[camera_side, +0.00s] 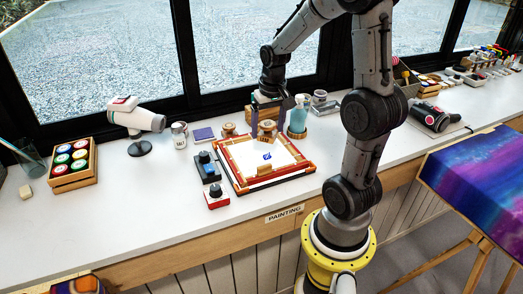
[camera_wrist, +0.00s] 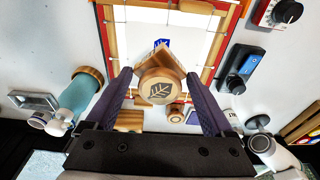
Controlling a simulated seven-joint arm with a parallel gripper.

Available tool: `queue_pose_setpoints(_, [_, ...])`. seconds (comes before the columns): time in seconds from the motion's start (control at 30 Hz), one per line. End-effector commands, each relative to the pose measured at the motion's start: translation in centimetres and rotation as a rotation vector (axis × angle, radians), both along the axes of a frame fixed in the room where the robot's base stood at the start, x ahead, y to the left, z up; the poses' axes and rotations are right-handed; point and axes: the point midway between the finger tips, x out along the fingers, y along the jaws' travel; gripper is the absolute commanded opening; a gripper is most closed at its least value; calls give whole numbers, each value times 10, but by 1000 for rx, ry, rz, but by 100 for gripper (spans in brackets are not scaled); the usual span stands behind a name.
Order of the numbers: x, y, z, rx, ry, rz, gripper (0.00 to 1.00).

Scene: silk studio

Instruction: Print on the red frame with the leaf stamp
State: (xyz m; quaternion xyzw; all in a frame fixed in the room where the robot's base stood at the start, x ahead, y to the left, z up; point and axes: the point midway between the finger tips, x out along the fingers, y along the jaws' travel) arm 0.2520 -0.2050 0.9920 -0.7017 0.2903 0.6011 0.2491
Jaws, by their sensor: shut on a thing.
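My gripper (camera_wrist: 160,80) is shut on the leaf stamp (camera_wrist: 158,90), a wooden stamp with a dark leaf drawn on its round top. In the side view my gripper (camera_side: 268,108) points down and holds the stamp (camera_side: 267,127) upright at the back edge of the red frame (camera_side: 236,172). I cannot tell how high its base is. The frame, red with wooden bars, lies flat on the table with white cloth inside. A small blue mark (camera_side: 267,156) shows on the cloth; the stamp partly hides this mark (camera_wrist: 161,42) in the wrist view.
Another wooden stamp (camera_side: 229,130) stands behind the frame. A teal bottle (camera_side: 298,118) stands close right of my gripper.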

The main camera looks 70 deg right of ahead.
Motion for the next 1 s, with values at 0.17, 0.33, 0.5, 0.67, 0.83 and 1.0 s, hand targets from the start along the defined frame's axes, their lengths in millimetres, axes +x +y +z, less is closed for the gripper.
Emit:
queue_pose_setpoints(0.17, [14, -9, -5, 1, 1, 1, 51])
queue_pose_setpoints(0.33, [42, -27, -15, -1, 1, 2, 51])
queue_pose_setpoints(0.5, [55, -34, -21, -3, -1, 1, 51])
queue_pose_setpoints(0.67, [55, -35, -29, -2, -1, 1, 51])
queue_pose_setpoints(0.83, [54, -34, -42, -1, 0, 0, 51])
queue_pose_setpoints(1.0, [54, -34, -52, -2, -1, 0, 51])
